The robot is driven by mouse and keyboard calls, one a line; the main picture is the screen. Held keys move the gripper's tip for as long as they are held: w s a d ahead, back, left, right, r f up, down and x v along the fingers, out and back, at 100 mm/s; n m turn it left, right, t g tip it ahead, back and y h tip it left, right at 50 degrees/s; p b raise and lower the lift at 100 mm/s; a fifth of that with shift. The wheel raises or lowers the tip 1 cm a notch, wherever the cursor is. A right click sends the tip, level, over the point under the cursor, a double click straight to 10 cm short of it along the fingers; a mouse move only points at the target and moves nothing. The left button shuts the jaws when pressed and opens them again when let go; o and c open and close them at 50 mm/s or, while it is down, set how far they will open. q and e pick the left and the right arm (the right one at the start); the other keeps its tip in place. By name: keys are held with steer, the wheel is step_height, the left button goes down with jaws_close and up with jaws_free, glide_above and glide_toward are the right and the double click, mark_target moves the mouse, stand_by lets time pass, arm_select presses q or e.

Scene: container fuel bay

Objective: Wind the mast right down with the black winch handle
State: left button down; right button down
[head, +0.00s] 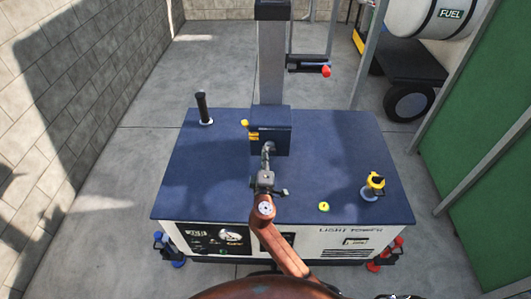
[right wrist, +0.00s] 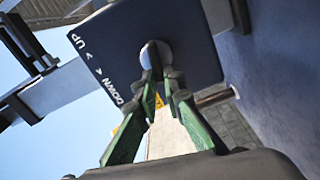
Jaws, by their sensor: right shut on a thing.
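The mast (head: 271,60) stands upright behind the blue winch box (head: 278,128) on the blue deck. In the right wrist view the box's face (right wrist: 195,45) carries UP and DOWN marks with arrows. My right gripper (head: 267,160) is in front of this face, its fingers closed together. In the right wrist view my right gripper (right wrist: 156,72) is shut at a round grey end, seemingly the winch handle (right wrist: 154,50). The fingers hide most of what they hold, and no black part of it is clear. My left gripper is not in view.
A black upright post (head: 203,107) stands on the deck (head: 330,170) at left. A yellow knob (head: 245,123) is beside the box. A red-ended black arm (head: 310,66) sticks out from the mast. A yellow fitting (head: 375,182) and yellow-green button (head: 323,207) are at right.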

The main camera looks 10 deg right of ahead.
steer(key=shift+f+n, duration=0.25)
steer(key=shift+n, duration=0.75)
steer(key=c, duration=2)
jaws_free()
steer(key=shift+c, duration=0.2)
steer(key=v, duration=1.2)
